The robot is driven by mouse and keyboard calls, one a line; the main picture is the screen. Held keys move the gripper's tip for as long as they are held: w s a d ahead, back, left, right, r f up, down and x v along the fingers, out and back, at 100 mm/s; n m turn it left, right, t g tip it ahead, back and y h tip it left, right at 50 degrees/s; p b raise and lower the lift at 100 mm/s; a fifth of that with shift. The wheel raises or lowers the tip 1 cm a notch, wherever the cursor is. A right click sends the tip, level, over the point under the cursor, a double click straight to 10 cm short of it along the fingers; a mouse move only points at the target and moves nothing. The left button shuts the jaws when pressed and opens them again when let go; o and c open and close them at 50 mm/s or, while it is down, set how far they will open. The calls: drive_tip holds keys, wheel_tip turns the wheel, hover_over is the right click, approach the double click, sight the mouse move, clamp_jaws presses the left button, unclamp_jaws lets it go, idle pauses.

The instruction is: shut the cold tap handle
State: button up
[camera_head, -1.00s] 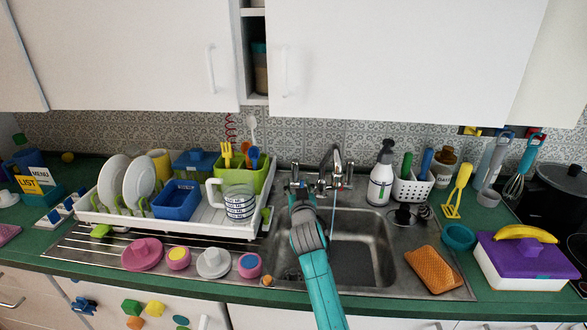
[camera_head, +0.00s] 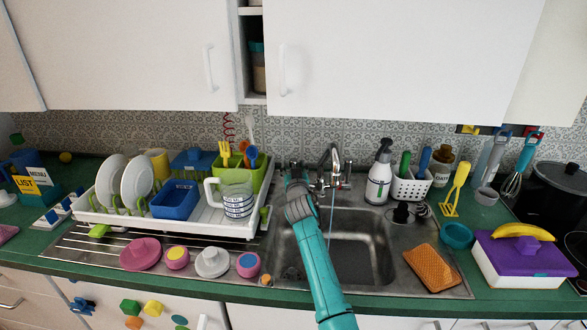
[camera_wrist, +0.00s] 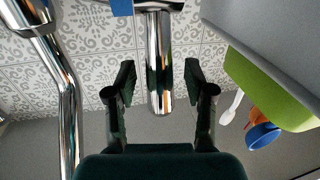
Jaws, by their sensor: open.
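The chrome tap (camera_head: 331,168) stands behind the sink, and a thin stream of water (camera_head: 332,222) falls from its spout. My gripper (camera_head: 291,177) is at the left end of the tap in the head view. In the wrist view my gripper (camera_wrist: 159,84) is open, with one dark finger on each side of a chrome lever, the tap handle (camera_wrist: 160,50). Gaps show between lever and fingers. A blue piece (camera_wrist: 122,7) sits by the lever's base. The head view hides most of this handle behind my gripper. Another chrome pipe (camera_wrist: 65,90) runs along the left of the wrist view.
The white dish rack (camera_head: 215,222) and green caddy (camera_head: 262,176) stand close left of my gripper; the caddy (camera_wrist: 262,90) also shows in the wrist view. A soap bottle (camera_head: 379,180) stands right of the tap. The sink basin (camera_head: 350,255) lies below my arm.

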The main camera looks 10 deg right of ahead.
clamp_jaws()
drive_tip(key=shift+w+d+r+g, duration=0.2)
drive_tip(key=shift+w+g, duration=0.25)
drive_tip(key=shift+g, duration=0.25)
drive_tip(key=shift+w+f+g, duration=0.1)
drive_tip(key=shift+w+g, duration=0.1)
drive_tip(key=shift+g, duration=0.2)
unclamp_jaws()
